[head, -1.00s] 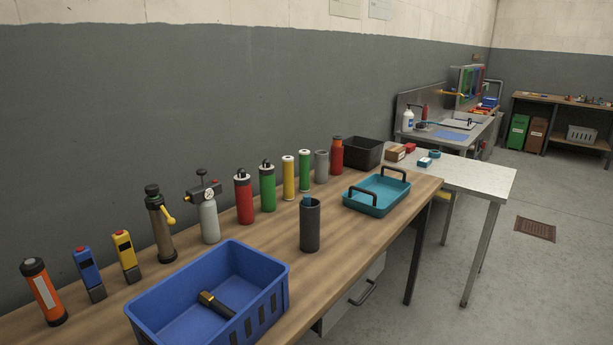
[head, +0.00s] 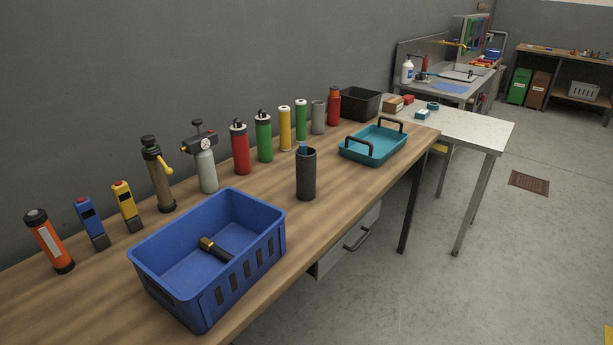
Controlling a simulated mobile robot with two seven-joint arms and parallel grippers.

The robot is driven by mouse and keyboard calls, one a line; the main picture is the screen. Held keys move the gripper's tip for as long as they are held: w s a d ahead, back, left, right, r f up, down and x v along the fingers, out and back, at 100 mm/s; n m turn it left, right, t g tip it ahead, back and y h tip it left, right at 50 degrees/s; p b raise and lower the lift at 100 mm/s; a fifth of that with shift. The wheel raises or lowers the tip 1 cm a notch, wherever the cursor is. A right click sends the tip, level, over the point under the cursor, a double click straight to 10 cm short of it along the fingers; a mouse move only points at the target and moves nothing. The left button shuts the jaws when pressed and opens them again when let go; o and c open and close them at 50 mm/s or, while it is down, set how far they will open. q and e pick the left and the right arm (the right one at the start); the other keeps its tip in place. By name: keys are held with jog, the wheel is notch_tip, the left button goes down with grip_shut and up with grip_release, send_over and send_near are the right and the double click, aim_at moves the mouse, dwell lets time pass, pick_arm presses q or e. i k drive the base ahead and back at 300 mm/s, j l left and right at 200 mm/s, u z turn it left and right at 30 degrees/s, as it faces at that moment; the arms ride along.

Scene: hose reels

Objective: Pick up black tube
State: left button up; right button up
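A dark grey, nearly black upright tube (head: 306,180) stands on the wooden bench, with a blue piece showing at its open top. A short black tube-like piece with a brass end (head: 219,253) lies on the floor of a blue crate (head: 166,288) at the front of the bench. I cannot tell from the view alone which of the two the task names. Neither of my grippers shows in the head view.
Along the wall stand an orange torch-like cylinder (head: 48,242), a pump with a yellow handle (head: 159,178), a red cylinder (head: 240,150) and several others. A teal tray (head: 352,154) and black bin (head: 360,104) are farther right. Bare wood (head: 265,185) lies between crate and upright tube.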

aim_at(305, 166)
jog(key=i+l, duration=0.2)
jog(key=l, duration=0.15)
jog(key=i+l+u, duration=0.15)
jog(key=i+l, duration=0.2)
jog(key=l, duration=0.3)
jog(key=i+l+u, duration=0.15)
jog(key=l, duration=0.2)
jog(key=i+l, duration=0.2)
jog(key=l, duration=0.15)
jog(key=u, duration=0.05)
